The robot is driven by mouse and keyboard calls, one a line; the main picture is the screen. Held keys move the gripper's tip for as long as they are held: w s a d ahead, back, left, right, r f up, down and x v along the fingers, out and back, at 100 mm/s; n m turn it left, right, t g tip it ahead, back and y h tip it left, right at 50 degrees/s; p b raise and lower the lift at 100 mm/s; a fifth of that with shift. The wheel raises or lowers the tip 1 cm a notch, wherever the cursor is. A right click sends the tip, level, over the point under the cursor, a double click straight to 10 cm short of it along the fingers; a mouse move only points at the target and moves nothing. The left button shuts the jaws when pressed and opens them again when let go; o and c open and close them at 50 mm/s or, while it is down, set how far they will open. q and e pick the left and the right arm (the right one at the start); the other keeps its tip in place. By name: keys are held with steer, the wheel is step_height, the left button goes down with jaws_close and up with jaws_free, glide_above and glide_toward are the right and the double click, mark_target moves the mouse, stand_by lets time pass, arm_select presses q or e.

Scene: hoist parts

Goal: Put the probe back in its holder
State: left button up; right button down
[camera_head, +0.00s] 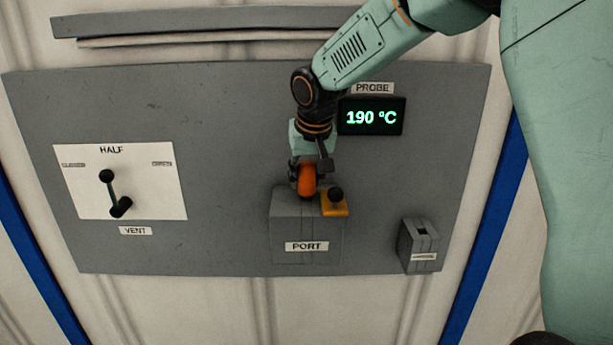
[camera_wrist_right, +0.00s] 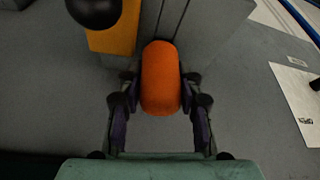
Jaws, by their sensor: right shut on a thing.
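My right gripper (camera_head: 305,172) is shut on the orange handle of the probe (camera_head: 307,183), above the grey box labelled PORT (camera_head: 287,228). The wrist view shows the handle (camera_wrist_right: 160,75) between both fingers. The probe's lower part is hidden, so I cannot tell how deep it sits in the port. A small grey holder (camera_head: 416,251) with a dark slot in its top stands at the lower right of the panel. No probe shows in it. My left gripper is not in view.
A yellow block (camera_head: 334,208) with a black knob sits at the port's right corner. The PROBE display (camera_head: 371,117) reads 190 °C. A VENT lever (camera_head: 113,194) on a white plate stands at the left. The panel between port and holder is clear.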

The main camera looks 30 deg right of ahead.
mark_target(306, 161)
steer(key=shift+r+p, duration=0.65)
steer(key=shift+r, duration=0.3)
steer(key=shift+r+p, duration=0.45)
steer(key=shift+r, duration=0.7)
steer(key=shift+r, duration=3.1)
steer(key=shift+f, duration=0.15)
